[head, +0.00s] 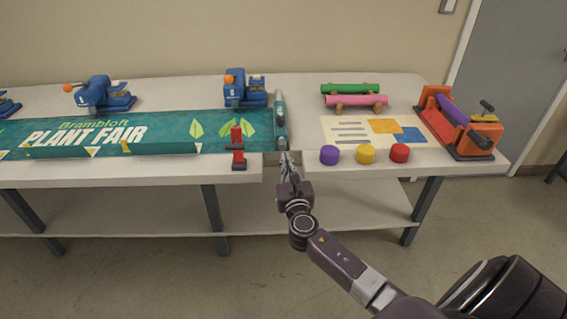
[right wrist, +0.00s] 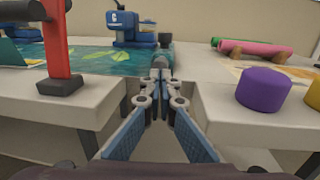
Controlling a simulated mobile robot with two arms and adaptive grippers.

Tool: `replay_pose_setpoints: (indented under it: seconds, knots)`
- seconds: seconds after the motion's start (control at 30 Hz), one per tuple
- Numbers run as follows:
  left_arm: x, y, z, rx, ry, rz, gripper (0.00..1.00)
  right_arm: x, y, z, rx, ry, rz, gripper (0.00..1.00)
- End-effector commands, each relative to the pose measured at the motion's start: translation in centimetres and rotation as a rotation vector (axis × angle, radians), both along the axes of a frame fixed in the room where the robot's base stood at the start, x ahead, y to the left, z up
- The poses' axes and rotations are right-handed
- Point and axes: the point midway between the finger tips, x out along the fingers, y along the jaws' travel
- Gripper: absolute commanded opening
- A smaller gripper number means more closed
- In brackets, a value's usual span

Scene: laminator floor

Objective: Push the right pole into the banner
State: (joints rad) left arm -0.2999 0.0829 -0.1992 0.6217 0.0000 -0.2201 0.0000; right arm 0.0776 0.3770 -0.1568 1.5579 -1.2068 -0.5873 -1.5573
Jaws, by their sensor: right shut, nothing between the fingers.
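The banner (head: 90,132) is a long teal sheet reading "Brainbloft Plant Fair", lying on the table at the left. The right pole (head: 280,113) lies along the banner's right end, pointing from front to back, with a grey near end; how far it sits in the banner cannot be told. It also shows in the right wrist view (right wrist: 160,62), straight beyond the fingers. My right gripper (head: 285,158) is shut and empty at the front edge, close to the pole's near end; contact cannot be told. It fills the middle of the right wrist view (right wrist: 160,85). My left gripper is not in view.
A notch in the table (head: 350,158) lies around my right gripper. A red clamp (head: 238,158) stands left of it, and a purple knob (head: 329,155) right. A blue machine (head: 244,88) stands behind; an orange roller device (head: 460,125) is far right.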

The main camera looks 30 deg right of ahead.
Motion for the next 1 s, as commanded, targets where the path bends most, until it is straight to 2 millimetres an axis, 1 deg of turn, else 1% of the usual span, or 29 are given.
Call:
replay_pose_setpoints:
  seconds: [0.03, 0.1, 0.2, 0.3, 0.47, 0.6, 0.73, 0.9, 0.97, 1.0]
  knots:
    - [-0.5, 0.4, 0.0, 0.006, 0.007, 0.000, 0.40, -0.7, 0.4, -0.1, 0.001, 0.002, 0.001, 0.00]
    - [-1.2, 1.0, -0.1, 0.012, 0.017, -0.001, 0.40, -1.6, 0.8, -0.2, 0.001, 0.002, 0.001, 0.00]
    - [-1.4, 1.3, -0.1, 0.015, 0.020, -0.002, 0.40, -2.9, 1.5, -0.3, 0.001, 0.003, 0.002, 0.00]
    - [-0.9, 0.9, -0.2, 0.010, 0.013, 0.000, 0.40, -4.3, 2.2, -0.3, 0.001, 0.004, 0.002, 0.00]
    - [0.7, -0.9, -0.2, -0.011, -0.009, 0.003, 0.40, -6.7, 3.4, -0.4, 0.003, 0.003, 0.002, 0.00]
    - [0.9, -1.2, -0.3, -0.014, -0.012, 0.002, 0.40, -8.3, 4.1, -0.5, 0.002, 0.004, 0.001, 0.00]
    - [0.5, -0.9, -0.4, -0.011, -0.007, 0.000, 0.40, -8.9, 4.4, -0.3, 0.001, 0.002, 0.000, 0.00]
    - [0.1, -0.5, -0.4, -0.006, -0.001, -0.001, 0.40, -9.0, 4.4, -0.4, 0.003, 0.003, 0.000, 0.00]
    - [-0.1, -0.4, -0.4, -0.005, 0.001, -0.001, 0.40, -9.0, 4.4, -1.0, 0.018, 0.009, 0.001, 0.00]
    - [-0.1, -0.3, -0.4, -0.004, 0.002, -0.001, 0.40, -9.1, 4.4, -1.9, 0.041, 0.018, 0.002, 0.00]
